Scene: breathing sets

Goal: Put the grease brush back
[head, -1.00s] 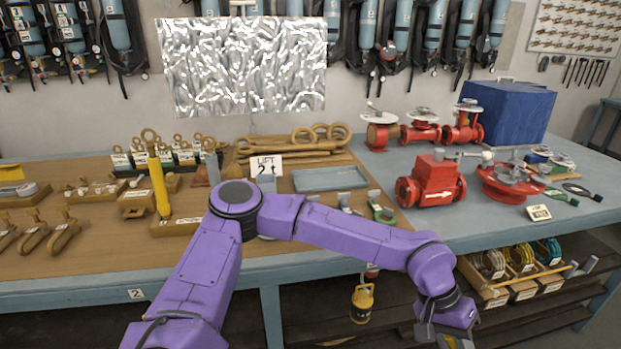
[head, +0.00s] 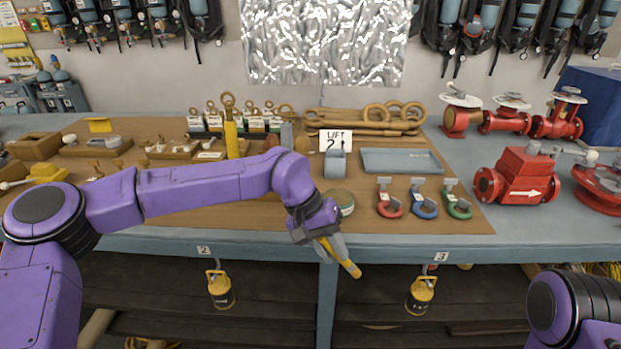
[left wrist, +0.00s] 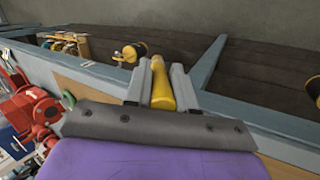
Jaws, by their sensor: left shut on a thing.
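My left gripper (head: 335,248) is at the front edge of the bench, near its middle, with its fingers pointing down and toward me. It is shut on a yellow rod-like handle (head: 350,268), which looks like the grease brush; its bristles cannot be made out. In the left wrist view the yellow handle (left wrist: 161,86) lies between the two grey fingers of the gripper (left wrist: 160,88). A round tin (head: 340,201) stands on the brown mat just behind the gripper. My right gripper is out of view; only part of that arm shows at the lower right.
A LIFT sign (head: 336,140) is behind. Red valves (head: 516,177) occupy the right side. Yellow weights (head: 421,294) hang below the bench edge.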

